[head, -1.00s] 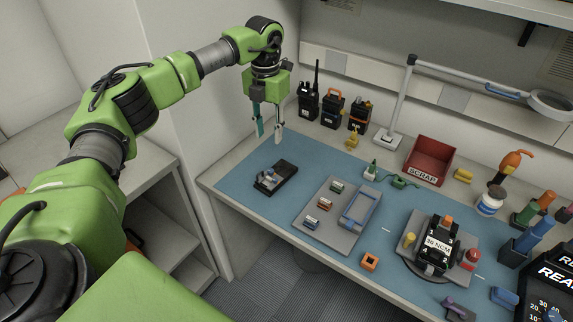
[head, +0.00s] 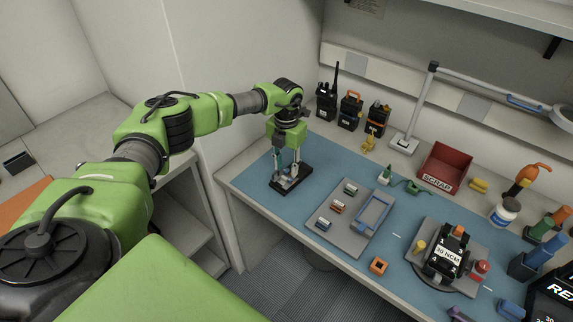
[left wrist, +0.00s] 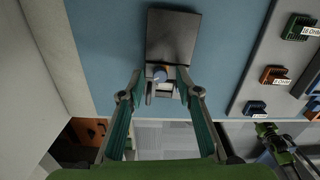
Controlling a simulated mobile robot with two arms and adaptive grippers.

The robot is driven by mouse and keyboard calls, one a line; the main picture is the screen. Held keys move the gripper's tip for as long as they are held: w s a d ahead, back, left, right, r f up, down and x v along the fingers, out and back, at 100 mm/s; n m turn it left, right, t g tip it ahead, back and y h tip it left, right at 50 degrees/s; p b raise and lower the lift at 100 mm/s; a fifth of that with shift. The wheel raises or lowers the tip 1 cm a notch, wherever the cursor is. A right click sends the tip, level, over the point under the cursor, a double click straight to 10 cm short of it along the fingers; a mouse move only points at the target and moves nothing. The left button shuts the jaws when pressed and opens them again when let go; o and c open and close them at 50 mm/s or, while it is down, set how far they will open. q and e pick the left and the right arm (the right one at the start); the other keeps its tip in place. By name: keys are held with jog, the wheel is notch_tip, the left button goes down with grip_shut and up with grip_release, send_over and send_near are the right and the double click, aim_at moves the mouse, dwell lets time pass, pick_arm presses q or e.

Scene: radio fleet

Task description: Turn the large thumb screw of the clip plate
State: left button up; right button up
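A dark plate-like unit (head: 303,172), which I take to be the clip plate, lies on the blue mat near its left end. It also shows in the left wrist view (left wrist: 172,38). A small round blue-grey knob (left wrist: 160,73), seemingly the thumb screw, sits at its near end, with a pale block just below it in the picture. My left gripper (head: 286,178) points down over the unit and hides part of it. In the left wrist view my left gripper (left wrist: 159,84) is open, one fingertip on each side of the knob, with gaps visible.
A grey tray (head: 338,237) with small labelled parts and a blue frame lies to the right. Several radios (head: 351,111) stand behind. A red scrap bin (head: 446,167), a lamp stand (head: 404,143) and a 30 NCM fixture (head: 447,262) are farther right. The wall is close on the left.

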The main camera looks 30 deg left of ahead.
pick_arm(q)
grip_shut()
jog(key=m+b, duration=0.3)
jog(key=m, duration=0.1)
jog(key=shift+f+m, duration=0.15)
jog(key=shift+m, duration=0.15)
jog(key=m+b, duration=0.2)
jog(key=m, duration=0.2)
jog(key=shift+r, duration=0.2)
dwell(1.3)
grip_release()
